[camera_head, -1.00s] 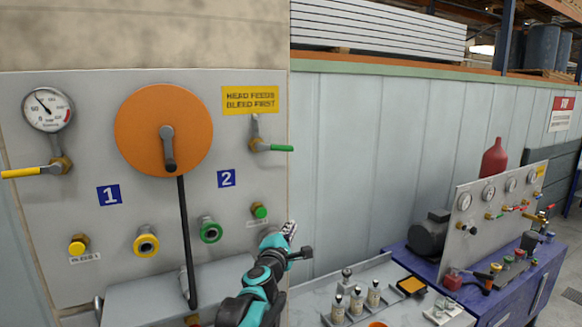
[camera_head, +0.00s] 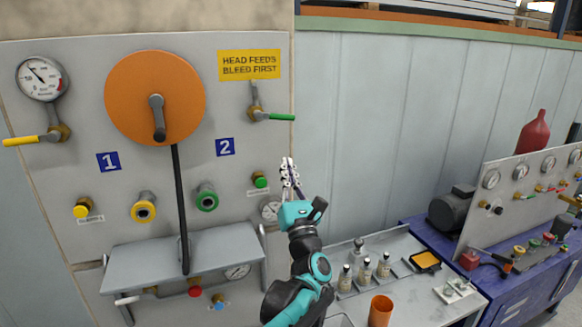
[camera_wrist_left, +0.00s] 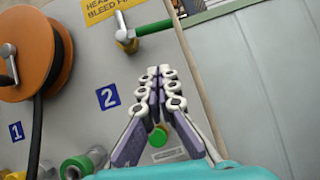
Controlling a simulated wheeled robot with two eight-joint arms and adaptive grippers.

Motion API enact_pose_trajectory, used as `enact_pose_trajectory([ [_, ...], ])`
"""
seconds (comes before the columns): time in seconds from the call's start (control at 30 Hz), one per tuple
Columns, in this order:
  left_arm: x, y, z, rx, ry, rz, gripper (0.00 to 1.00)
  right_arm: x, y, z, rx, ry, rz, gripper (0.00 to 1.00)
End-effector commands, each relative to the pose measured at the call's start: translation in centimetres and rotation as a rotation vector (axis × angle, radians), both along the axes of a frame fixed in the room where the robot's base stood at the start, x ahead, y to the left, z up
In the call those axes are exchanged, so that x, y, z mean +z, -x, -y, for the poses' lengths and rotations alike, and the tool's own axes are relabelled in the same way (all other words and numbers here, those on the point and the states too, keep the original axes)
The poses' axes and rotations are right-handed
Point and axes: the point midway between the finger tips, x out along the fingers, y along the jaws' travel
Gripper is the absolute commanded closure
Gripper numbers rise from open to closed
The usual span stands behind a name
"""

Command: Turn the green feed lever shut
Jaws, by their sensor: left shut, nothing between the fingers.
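The green feed lever (camera_head: 281,117) is on a brass valve at the upper right of the grey panel, below the yellow "HEAD FEEDS BLEED FIRST" sign. Its handle lies about level and points right. In the left wrist view the green lever (camera_wrist_left: 153,28) shows at the top, beyond the fingertips. My left gripper (camera_head: 288,165) is shut and empty. It points up, below the lever and apart from it, just right of the green button. It also shows in the left wrist view (camera_wrist_left: 159,72). My right gripper is not in view.
A yellow lever (camera_head: 24,141) is at far left. Green and yellow ports and a grey shelf (camera_head: 185,255) sit below. A bench with bottles (camera_head: 365,272) stands right. The wall beside is clear.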

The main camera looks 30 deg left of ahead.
Motion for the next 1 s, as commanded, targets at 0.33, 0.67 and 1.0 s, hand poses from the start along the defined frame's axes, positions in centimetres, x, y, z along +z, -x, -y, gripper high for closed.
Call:
enact_pose_trajectory([
  [0.33,4.7,-4.1,-3.8,0.000,0.002,-0.001,1.00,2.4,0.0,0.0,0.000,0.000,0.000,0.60],
  [0.67,7.3,-4.8,-3.8,-0.001,0.001,-0.002,1.00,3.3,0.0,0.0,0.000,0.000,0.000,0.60],
  [1.0,7.5,-4.9,-3.8,-0.001,0.006,0.004,1.00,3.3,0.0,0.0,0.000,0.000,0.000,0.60],
])
